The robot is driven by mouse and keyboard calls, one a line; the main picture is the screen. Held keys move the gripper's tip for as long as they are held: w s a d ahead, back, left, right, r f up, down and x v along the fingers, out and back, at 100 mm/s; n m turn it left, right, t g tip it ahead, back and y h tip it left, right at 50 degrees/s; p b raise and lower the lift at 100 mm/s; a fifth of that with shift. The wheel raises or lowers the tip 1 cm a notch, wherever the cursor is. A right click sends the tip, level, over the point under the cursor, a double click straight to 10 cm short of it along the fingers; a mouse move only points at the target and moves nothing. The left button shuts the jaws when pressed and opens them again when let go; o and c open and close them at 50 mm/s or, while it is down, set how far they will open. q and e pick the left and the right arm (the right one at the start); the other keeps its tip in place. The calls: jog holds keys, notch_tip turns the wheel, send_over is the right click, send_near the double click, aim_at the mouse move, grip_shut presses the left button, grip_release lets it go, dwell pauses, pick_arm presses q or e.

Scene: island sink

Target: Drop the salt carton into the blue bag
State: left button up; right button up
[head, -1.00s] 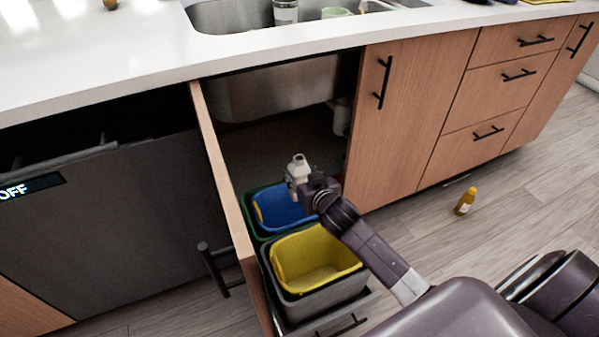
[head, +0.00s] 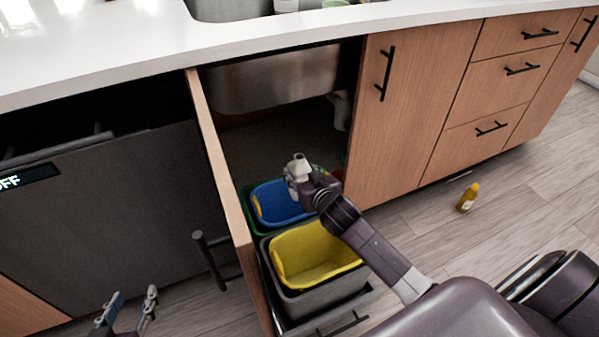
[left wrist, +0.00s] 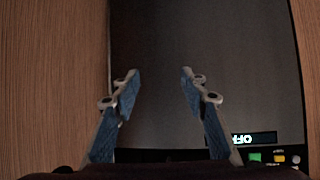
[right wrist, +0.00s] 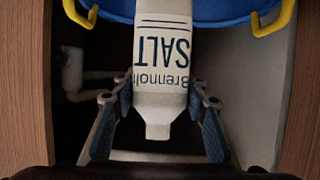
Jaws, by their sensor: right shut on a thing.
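The white salt carton (head: 296,166) is in my right gripper (head: 305,178), above the blue bag (head: 275,204). In the right wrist view the carton (right wrist: 160,50) shows its "SALT" lettering between the two fingers of my right gripper (right wrist: 161,92). The carton's far end overlaps the rim of the blue bag (right wrist: 225,12) there; I cannot tell whether they touch. The blue bag lines a bin in the pull-out under the sink and is partly hidden by my right gripper. My left gripper (head: 130,308) is open and empty; it also shows in the left wrist view (left wrist: 160,78).
A yellow-lined grey bin (head: 318,255) stands in front of the blue one. The open cabinet door (head: 222,180) is left of the bins, beside the dark dishwasher (head: 100,220). A yellow bottle (head: 468,198) stands on the floor at right.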

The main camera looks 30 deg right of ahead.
aim_at(299, 180)
jog(key=shift+f+b, duration=0.85)
jog(key=shift+b, duration=0.2)
jog(key=shift+f+b, duration=0.85)
jog(key=shift+b, duration=0.15)
pick_arm(q)
jog(key=d+r+t+h, duration=0.1)
jog(key=r+t+h, duration=0.1)
jog(key=r+t, duration=0.4)
jog(key=w+d+r+t+h, duration=0.1)
jog(key=r+t, duration=0.4)
jog(key=r, duration=1.1)
jog(key=shift+w+d+r+m+t+h, duration=0.2)
jog(key=shift+w+d+m+t+h, duration=0.1)
jog(key=shift+d+t+h, duration=0.25)
jog(key=shift+d, duration=0.1)
